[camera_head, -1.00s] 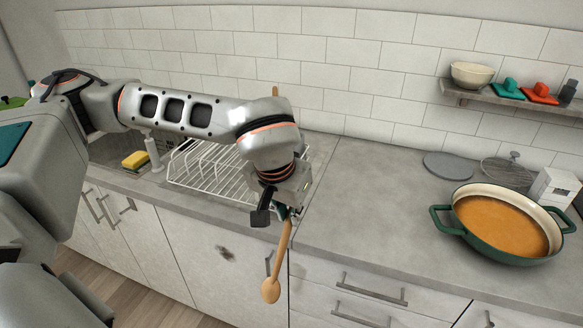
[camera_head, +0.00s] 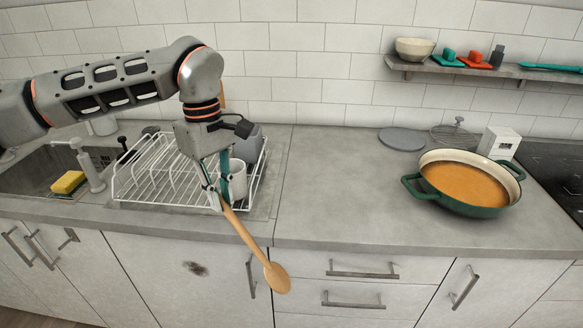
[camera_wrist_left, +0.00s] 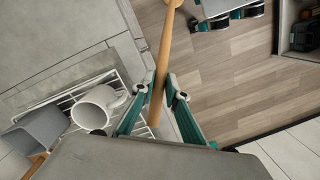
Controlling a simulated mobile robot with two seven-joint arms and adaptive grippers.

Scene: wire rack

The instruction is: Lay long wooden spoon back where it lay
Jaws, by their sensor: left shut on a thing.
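The long wooden spoon (camera_head: 253,243) is held by my left gripper (camera_head: 221,198), with its bowl hanging down to the lower right, past the counter's front edge. In the left wrist view my left gripper (camera_wrist_left: 166,92) is shut on the handle of the spoon (camera_wrist_left: 166,38). The gripper is above the front right part of the white wire rack (camera_head: 150,180). A white mug (camera_head: 238,180) stands in the rack right behind the fingers; it also shows in the left wrist view (camera_wrist_left: 95,108). My right gripper is not in view.
A green pot of orange soup (camera_head: 462,183) stands on the counter at the right. A sink with a yellow sponge (camera_head: 68,182) is at the left. A grey cup (camera_wrist_left: 40,130) is near the mug. The counter (camera_head: 330,200) between rack and pot is clear.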

